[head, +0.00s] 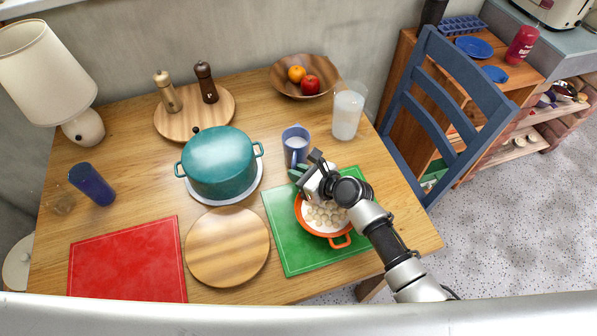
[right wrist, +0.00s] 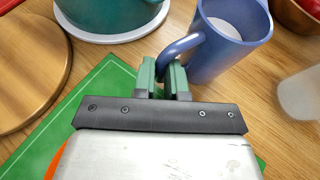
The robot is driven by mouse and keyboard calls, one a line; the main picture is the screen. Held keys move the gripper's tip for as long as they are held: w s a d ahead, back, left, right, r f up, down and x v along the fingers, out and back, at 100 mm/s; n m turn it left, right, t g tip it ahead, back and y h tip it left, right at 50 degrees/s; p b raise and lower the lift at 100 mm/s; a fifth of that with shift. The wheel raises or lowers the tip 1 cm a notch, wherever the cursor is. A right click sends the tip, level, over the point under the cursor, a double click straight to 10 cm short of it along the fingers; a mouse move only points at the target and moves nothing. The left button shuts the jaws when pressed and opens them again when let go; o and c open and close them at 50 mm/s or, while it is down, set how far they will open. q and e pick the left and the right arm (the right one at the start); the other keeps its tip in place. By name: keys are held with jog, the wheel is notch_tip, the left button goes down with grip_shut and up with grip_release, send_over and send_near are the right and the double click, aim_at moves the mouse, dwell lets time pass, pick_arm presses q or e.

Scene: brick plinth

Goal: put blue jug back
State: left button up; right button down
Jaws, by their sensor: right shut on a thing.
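The blue jug (head: 295,143) stands upright on the wooden table, right of the teal pot and behind the green mat. White contents show inside it. In the right wrist view the jug (right wrist: 232,45) has its handle turned toward my gripper. My right gripper (head: 298,172) is at the jug's near side. In the right wrist view its green fingers (right wrist: 163,78) are shut on the lower part of the jug's handle. The jug appears to rest on the table. My left gripper is not in view.
The teal pot (head: 219,162) stands left of the jug. An orange bowl (head: 340,240) of pale pieces sits under my right arm on the green mat (head: 285,240). A glass (head: 347,112) and fruit bowl (head: 318,91) stand behind. A blue chair (head: 470,75) is at the right.

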jog(key=c, duration=1.2)
grip_release()
jog(key=shift+r, duration=0.25)
jog(key=p+v, duration=0.1)
jog(key=v, duration=1.1)
